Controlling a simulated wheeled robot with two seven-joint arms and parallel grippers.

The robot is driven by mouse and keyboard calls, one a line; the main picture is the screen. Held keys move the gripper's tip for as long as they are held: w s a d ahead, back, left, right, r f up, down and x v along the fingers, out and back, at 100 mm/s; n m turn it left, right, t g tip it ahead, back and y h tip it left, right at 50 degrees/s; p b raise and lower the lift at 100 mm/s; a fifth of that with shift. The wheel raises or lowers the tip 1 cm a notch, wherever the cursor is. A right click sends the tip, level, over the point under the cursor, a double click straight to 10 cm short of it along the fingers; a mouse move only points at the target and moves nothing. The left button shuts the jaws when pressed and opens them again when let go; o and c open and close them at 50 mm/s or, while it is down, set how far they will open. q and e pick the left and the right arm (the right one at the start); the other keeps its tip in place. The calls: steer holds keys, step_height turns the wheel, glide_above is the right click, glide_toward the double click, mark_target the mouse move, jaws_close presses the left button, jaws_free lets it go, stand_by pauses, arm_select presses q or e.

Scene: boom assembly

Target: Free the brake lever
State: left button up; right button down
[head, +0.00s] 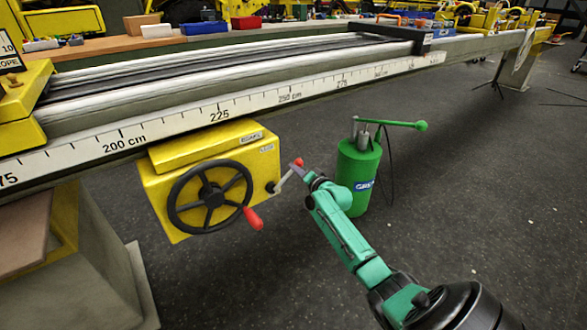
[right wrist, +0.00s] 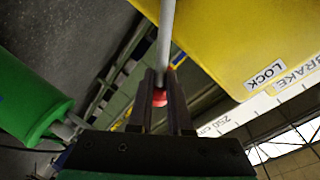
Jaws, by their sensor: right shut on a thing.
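The brake lever (head: 284,181) is a thin pale rod on the right side of the yellow box (head: 160,183) and slants up to the right. In the right wrist view the lever's grey rod (right wrist: 166,35) runs down to a red knob (right wrist: 159,98). My right gripper (head: 299,166) is shut on the lever at its knob end; its fingers (right wrist: 162,95) stand on both sides of it. The labels BRAKE (right wrist: 300,75) and LOCK (right wrist: 265,76) show near the lever. My left gripper is not in view.
A black handwheel (head: 210,196) with a red handle (head: 253,218) is on the box front. A long scaled rail (head: 250,103) runs above. A green canister with a pump handle (head: 358,170) stands on the floor right behind my right gripper. Dark floor is free at right.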

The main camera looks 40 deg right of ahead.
arm_select(q)
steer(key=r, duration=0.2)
steer(key=b, duration=0.1)
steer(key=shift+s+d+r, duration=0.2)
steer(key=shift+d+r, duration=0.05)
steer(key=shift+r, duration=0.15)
arm_select(e)
steer(key=shift+d+f+m, duration=0.3)
steer(key=shift+d+m, duration=0.45)
steer(key=shift+m, duration=0.15)
steer(key=c, duration=0.8)
jaws_free()
steer(key=shift+f, duration=0.1)
steer(key=shift+c, duration=0.2)
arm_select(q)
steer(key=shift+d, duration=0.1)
arm_select(e)
steer(key=shift+f, duration=0.15)
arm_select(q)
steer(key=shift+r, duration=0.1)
arm_select(e)
steer(key=shift+s+a, duration=0.1)
steer(key=shift+s, duration=0.05)
